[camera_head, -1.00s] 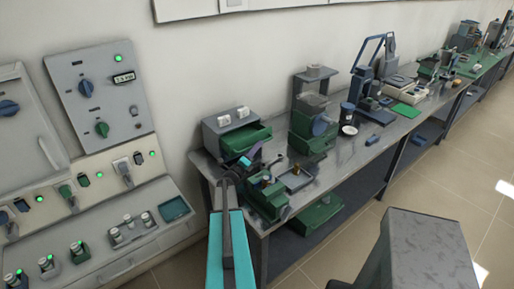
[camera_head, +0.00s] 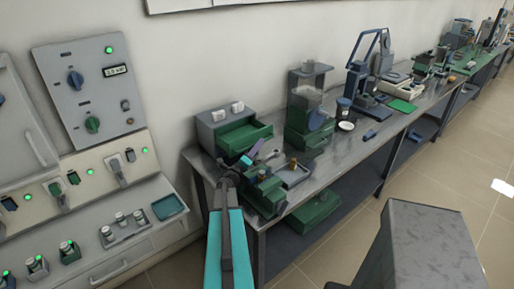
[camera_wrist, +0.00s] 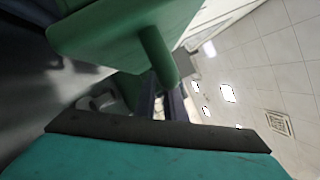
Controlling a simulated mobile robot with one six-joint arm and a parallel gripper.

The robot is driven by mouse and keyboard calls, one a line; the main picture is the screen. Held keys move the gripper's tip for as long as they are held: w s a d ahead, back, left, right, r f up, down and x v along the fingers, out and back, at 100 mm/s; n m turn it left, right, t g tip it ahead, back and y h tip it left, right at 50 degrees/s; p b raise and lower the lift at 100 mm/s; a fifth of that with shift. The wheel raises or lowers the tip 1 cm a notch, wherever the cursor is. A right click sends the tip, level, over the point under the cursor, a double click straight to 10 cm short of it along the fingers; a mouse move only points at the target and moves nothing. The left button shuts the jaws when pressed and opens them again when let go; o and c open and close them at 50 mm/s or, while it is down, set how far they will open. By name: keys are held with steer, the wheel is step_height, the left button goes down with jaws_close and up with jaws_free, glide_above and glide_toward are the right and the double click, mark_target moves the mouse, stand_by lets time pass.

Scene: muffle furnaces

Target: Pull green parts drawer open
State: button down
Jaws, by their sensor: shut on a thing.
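The green parts drawer (camera_head: 245,138) sits partly pulled out of a small grey cabinet (camera_head: 208,134) at the left end of the bench, its inside showing from above. My gripper (camera_head: 250,157) is at the drawer's front, low and near its middle. In the wrist view, the drawer's green front (camera_wrist: 105,38) fills the upper left, with a green rod-like handle (camera_wrist: 157,55) standing out from it. My gripper (camera_wrist: 165,105) is shut at the end of this handle. The exact contact is partly hidden.
The metal bench (camera_head: 345,150) runs off to the right. A small tray (camera_head: 295,175) and a green device (camera_head: 268,195) stand just in front of the drawer. A green-based machine (camera_head: 308,125) stands to its right. A control panel (camera_head: 85,90) is on the left.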

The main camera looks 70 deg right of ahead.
steer(key=c, duration=1.8)
jaws_free()
steer(key=shift+a, duration=0.2)
